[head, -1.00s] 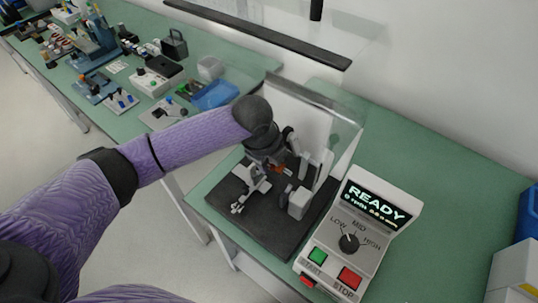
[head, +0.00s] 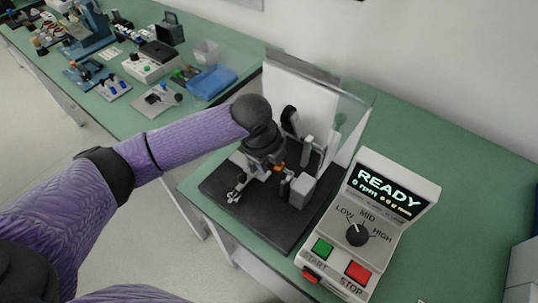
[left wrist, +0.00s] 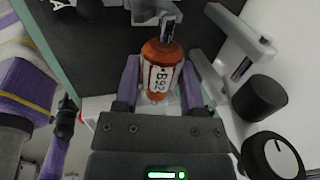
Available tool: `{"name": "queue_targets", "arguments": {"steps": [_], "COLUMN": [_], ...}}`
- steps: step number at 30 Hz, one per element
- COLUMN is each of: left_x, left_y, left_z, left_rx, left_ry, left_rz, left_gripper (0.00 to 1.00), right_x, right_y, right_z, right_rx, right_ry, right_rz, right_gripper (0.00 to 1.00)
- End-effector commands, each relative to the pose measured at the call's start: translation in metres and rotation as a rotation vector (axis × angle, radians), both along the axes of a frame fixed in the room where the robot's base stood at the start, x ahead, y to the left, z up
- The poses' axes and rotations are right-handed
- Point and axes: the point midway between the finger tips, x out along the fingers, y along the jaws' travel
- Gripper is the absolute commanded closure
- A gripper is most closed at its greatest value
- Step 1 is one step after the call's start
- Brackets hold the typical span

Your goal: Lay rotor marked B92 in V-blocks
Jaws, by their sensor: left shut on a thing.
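The rotor marked B92 (left wrist: 160,72) is an orange-copper cylinder with a white label, seen in the left wrist view. My left gripper (left wrist: 165,88) is shut on it, one purple finger on each side. A dark shaft end sticks out at the rotor's top. In the head view a bit of orange (head: 279,168) shows under the left gripper, above the black base plate (head: 262,226) of the test stand. Grey upright supports stand on that plate around the gripper. I cannot tell which parts are the V-blocks, or whether the rotor touches them. My right gripper is not in view.
A clear shield and white back panel (head: 296,88) rise behind the plate. A control box (head: 372,222) reading READY, with a black knob, green and red buttons, stands right of it. Several fixtures and a blue bin (head: 211,82) stand on the far-left bench. Green bench right of the box is clear.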

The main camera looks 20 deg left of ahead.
Motion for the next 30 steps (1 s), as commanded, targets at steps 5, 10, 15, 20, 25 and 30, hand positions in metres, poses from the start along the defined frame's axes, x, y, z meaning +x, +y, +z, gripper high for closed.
{"name": "queue_targets", "arguments": {"steps": [5, 10, 15, 20, 25, 30], "left_x": [0.000, 0.000, 0.000, 0.000, 0.000, 0.000], "left_y": [0.000, 0.000, 0.000, 0.000, 0.000, 0.000], "left_z": [0.004, 0.003, 0.002, 0.000, -0.008, -0.015], "left_rx": [-0.001, -0.002, -0.001, 0.000, 0.000, 0.000], "left_ry": [-0.001, -0.002, -0.002, -0.001, 0.000, -0.001], "left_rz": [0.001, 0.000, 0.000, 0.000, 0.000, -0.001], "left_gripper": [1.00, 1.00, 1.00, 1.00, 1.00, 1.00], "right_x": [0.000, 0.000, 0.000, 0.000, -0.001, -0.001], "right_y": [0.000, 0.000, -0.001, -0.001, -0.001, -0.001], "right_z": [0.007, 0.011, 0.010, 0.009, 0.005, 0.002], "right_rx": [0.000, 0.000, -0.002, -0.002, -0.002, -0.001], "right_ry": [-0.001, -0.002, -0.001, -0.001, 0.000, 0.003], "right_rz": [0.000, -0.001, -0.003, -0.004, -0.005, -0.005], "right_gripper": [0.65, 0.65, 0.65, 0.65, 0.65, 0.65]}}
